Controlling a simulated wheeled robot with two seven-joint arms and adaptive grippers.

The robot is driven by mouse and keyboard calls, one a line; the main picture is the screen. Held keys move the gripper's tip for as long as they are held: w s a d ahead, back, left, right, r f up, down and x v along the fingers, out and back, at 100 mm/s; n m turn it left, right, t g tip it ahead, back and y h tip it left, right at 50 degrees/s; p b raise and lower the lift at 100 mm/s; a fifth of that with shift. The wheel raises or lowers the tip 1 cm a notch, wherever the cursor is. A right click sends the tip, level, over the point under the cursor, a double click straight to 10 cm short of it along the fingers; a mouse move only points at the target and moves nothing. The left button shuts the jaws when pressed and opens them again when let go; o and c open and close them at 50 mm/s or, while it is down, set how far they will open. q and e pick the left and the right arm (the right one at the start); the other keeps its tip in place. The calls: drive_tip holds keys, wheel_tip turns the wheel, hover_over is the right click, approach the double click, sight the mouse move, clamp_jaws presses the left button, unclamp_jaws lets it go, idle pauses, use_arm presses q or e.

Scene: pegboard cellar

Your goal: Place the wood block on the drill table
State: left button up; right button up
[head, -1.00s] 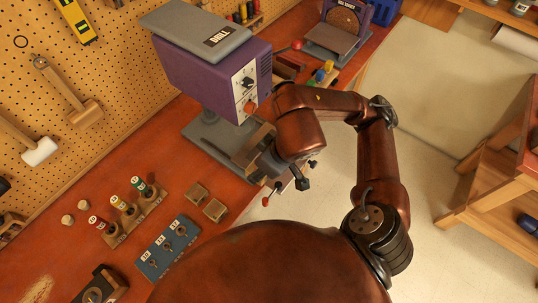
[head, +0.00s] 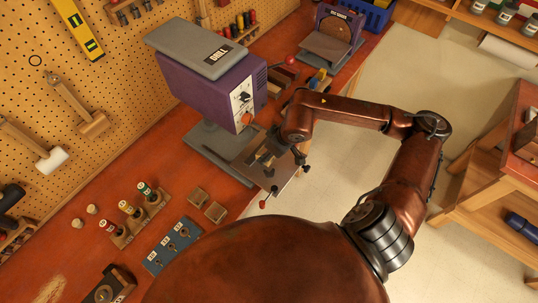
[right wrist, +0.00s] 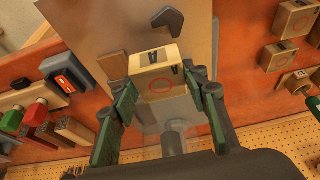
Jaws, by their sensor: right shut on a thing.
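There the block is small and mostly hidden by the gripper. The drill table (right wrist: 120,28) lies behind the block in the wrist view; I cannot tell whether they touch. The purple drill (head: 205,85) stands left of the gripper. My left gripper is not in view.
Two small wooden pieces (head: 206,205) lie on the red bench left of the drill table. A blue socket plate (head: 174,246) and a rack of coloured bits (head: 133,217) are further left. A sander (head: 335,38) stands behind, and open floor (head: 370,150) lies to the right.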

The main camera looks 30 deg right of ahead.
drive_tip(key=shift+w+d+f, duration=0.15)
drive_tip(key=shift+f, duration=0.1)
drive_tip(key=shift+w+d+f+p, duration=0.15)
drive_tip(key=shift+f+p, duration=0.2)
drive_tip(key=shift+f, duration=0.65)
drive_tip(key=shift+w+d+f+p, duration=0.1)
drive_tip(key=shift+f+p, duration=0.25)
drive_tip(key=shift+f, duration=0.6)
drive_tip(key=shift+f, duration=0.1)
drive_tip(key=shift+s+f+b, duration=0.1)
drive_tip(key=shift+f+b, duration=0.2)
drive_tip(key=shift+b, duration=0.4)
drive_tip(key=o, duration=1.2)
drive_tip(key=shift+c, duration=0.2)
drive_tip(key=shift+r, duration=0.1)
